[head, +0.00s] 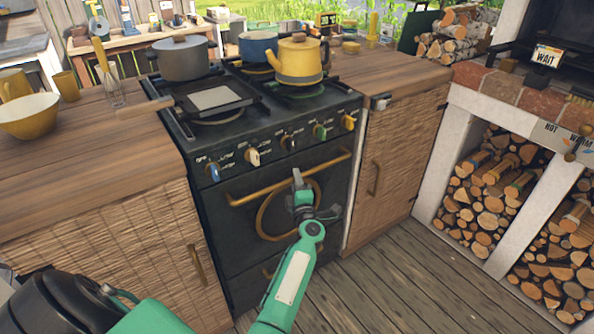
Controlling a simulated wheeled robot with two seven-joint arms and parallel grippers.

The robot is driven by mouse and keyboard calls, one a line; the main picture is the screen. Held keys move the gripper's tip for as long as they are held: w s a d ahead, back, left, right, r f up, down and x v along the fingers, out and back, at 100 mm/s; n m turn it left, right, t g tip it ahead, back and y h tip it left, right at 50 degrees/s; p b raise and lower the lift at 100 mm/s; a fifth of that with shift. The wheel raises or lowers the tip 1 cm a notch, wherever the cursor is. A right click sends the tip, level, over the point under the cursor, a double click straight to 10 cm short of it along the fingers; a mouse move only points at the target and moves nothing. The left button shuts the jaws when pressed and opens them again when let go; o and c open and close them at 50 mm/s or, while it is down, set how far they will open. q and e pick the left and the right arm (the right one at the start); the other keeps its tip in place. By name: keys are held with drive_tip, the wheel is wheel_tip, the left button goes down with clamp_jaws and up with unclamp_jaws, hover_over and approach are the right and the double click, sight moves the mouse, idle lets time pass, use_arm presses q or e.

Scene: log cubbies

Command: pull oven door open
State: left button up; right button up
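The black oven door (240,234) is on the front of the stove and looks shut. A brass bar handle (248,195) slants across its top, above a round brass ring on the door. My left gripper (312,197) is in front of the door, right of its middle. One grey fingertip overlaps the bar handle in the picture; I cannot tell whether it touches. The gripper hides part of the door and ring, and whether it is open is unclear. My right gripper is not in view.
On the stove top stand a grey pot (183,62), a yellow kettle (299,63), a blue pot (257,48) and a griddle pan (208,100). Wooden cabinets flank the stove. Log cubbies (484,195) are at the right. The plank floor (400,285) right of my arm is clear.

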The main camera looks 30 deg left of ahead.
use_arm(q)
drive_tip(key=shift+w+a+r, duration=0.15)
drive_tip(key=shift+w+a, duration=0.25)
drive_tip(key=shift+w, duration=0.05)
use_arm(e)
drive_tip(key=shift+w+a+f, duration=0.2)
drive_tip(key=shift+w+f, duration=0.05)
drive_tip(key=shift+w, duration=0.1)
use_arm(q)
clamp_jaws()
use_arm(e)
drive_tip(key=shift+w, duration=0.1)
